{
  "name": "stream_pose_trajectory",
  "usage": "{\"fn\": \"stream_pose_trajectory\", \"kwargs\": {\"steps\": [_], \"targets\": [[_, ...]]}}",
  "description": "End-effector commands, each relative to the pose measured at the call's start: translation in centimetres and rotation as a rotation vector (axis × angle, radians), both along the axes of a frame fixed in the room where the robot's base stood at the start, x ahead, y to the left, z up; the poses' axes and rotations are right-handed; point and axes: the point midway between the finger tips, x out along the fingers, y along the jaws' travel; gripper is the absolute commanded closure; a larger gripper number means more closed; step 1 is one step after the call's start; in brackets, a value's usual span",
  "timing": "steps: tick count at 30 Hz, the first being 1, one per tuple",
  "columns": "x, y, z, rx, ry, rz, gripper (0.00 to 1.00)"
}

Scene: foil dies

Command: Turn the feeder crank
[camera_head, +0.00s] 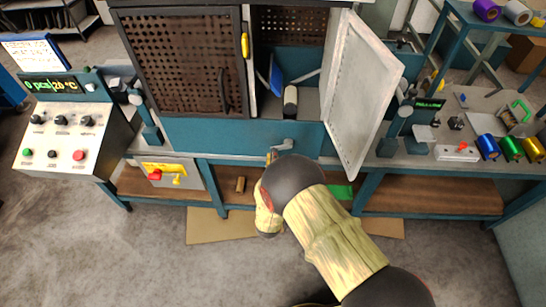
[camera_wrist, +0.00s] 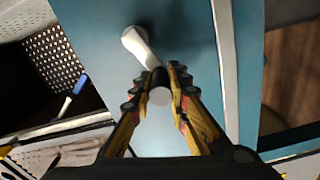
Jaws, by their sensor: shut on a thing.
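The feeder crank (camera_head: 286,144) is a grey arm on the blue front panel of the machine. In the wrist view the crank (camera_wrist: 138,46) shows as a pale arm running from a round hub toward my fingers. Its handle, with a dark collar and a pale round end, sits between the fingertips. My gripper (camera_wrist: 161,88) is shut on this handle, with a ridged dark and yellow finger on each side. In the head view my gripper (camera_head: 271,158) is at the crank's left end, and my wrist hides part of the fingers and handle.
A mesh door (camera_head: 184,62) is at the left. A control panel (camera_head: 64,135) with knobs stands far left. Coloured rolls (camera_head: 510,149) lie on the right bench. A wooden shelf (camera_head: 430,197) runs below.

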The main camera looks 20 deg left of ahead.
Motion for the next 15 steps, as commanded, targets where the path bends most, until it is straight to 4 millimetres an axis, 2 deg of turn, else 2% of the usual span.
{"fn": "stream_pose_trajectory", "kwargs": {"steps": [15], "targets": [[0.02,0.05,-0.16,-0.039,-0.010,0.003,1.00]]}}
